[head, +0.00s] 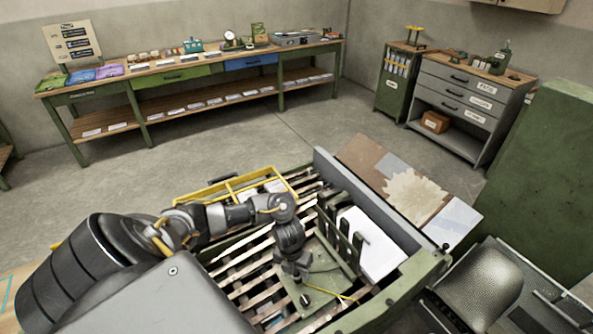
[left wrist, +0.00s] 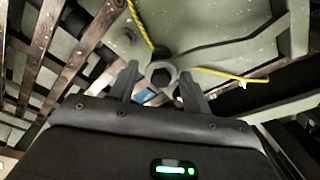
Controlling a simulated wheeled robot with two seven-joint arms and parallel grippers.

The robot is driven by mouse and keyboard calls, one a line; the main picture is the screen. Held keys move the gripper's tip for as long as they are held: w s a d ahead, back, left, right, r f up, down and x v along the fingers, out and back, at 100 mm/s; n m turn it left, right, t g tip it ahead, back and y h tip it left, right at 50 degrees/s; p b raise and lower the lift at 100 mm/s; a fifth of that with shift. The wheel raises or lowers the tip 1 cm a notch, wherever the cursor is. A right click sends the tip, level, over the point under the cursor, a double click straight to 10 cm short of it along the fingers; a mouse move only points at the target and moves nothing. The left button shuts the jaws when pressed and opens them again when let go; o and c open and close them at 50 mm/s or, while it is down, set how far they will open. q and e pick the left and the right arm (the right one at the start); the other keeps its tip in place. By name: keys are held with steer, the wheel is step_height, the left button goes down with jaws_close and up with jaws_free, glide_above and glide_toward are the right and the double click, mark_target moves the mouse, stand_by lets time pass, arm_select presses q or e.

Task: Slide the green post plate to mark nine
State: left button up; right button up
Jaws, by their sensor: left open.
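The green post plate (head: 325,262) lies on the slatted bed of the green frame in the head view, with upright green posts along its right side. My left gripper (head: 303,274) reaches down over the plate's left part. In the left wrist view its two fingers (left wrist: 160,88) stand apart, one on each side of a round grey knob (left wrist: 160,72) with a dark centre. I cannot tell whether the fingers touch the knob. The green plate (left wrist: 230,40) fills the upper right there. No number marks can be read. My right gripper is not in view.
Wooden slats (head: 245,268) with gaps surround the plate. A thin yellow strip (head: 333,292) crosses the plate. A white panel (head: 375,250) and a grey wall (head: 370,205) stand to the right. A yellow tray (head: 230,184) sits behind my arm. Benches are far off.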

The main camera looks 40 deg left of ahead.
arm_select(q)
steer(key=shift+w+d+f, duration=0.1)
steer(key=shift+d+f, duration=0.05)
steer(key=shift+f, duration=1.4)
jaws_close()
